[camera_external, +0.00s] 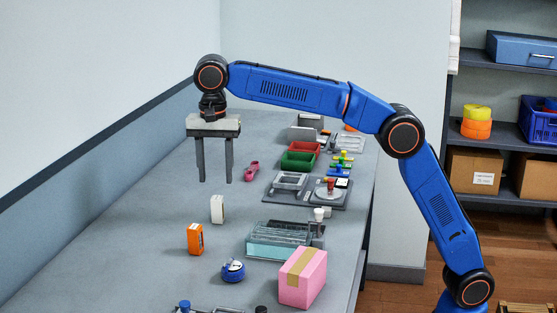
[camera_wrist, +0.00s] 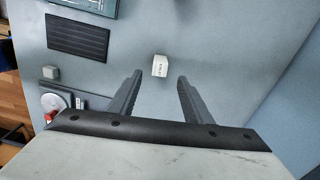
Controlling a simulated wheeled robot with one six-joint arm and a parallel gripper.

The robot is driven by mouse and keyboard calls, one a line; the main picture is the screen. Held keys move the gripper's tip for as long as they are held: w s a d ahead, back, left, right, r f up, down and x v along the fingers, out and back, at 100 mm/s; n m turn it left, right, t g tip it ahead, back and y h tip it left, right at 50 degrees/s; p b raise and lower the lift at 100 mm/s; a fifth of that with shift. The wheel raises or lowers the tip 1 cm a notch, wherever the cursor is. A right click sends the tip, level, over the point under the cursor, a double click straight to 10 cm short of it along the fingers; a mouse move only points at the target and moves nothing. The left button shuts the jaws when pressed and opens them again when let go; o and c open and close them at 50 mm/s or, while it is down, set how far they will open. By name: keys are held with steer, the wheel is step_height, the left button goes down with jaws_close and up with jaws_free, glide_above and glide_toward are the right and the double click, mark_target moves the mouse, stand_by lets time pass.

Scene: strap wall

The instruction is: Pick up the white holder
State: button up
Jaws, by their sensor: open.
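The white holder (camera_external: 217,209) is a small upright white block standing on the grey table. It also shows in the wrist view (camera_wrist: 160,66), with small dark lettering on top that I cannot read. My gripper (camera_external: 215,181) points down above the table, with its two dark fingers apart and nothing between them. In the external view the holder stands below the fingertips. In the wrist view the holder appears just beyond the gap between the fingertips (camera_wrist: 160,78), roughly centred. The fingers do not touch it.
An orange box (camera_external: 195,239), a blue round item (camera_external: 233,270) and a pink box (camera_external: 303,277) stand nearer the front. A clear teal container (camera_external: 280,242) is to the right. A pink item (camera_external: 251,171) lies behind. The table around the holder is clear.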

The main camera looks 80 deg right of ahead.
mark_target(217, 198)
steer(key=shift+f, duration=4.75)
jaws_close()
